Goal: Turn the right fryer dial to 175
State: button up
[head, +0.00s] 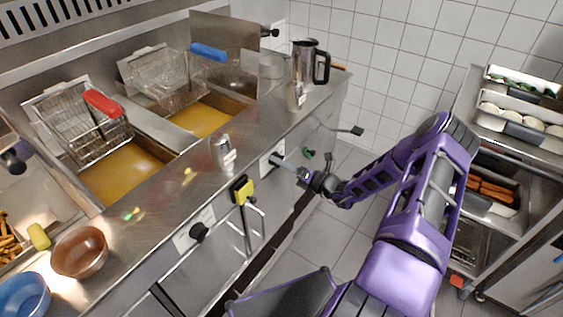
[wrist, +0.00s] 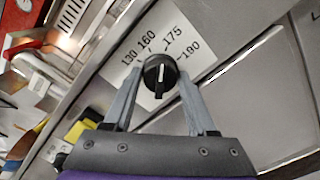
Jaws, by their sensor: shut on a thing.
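The right fryer dial (wrist: 160,72) is a round black knob with a white line, on a white plate (wrist: 124,72) marked 130, 160, 175 and 190. The line runs about upright in the wrist view, its upper end toward the gap between 160 and 175. My gripper (wrist: 158,84) has one finger on each side of the dial and is shut on it. In the head view my gripper (head: 283,163) reaches the front panel at the right dial, which it partly covers. The left fryer dial (head: 199,232) is on the same panel.
Two fryer baskets, one with a red handle (head: 102,103) and one with a blue handle (head: 208,52), sit above the oil. A metal shaker (head: 222,152) stands near the counter edge. Tiled floor (head: 350,240) is open below.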

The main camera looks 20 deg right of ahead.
jog(key=shift+m, duration=0.9)
jog(key=o, duration=1.4)
jog(key=shift+c, duration=0.2)
jog(key=shift+s+d, duration=0.1)
jog(key=v, duration=1.7)
jog(key=shift+s, duration=0.1)
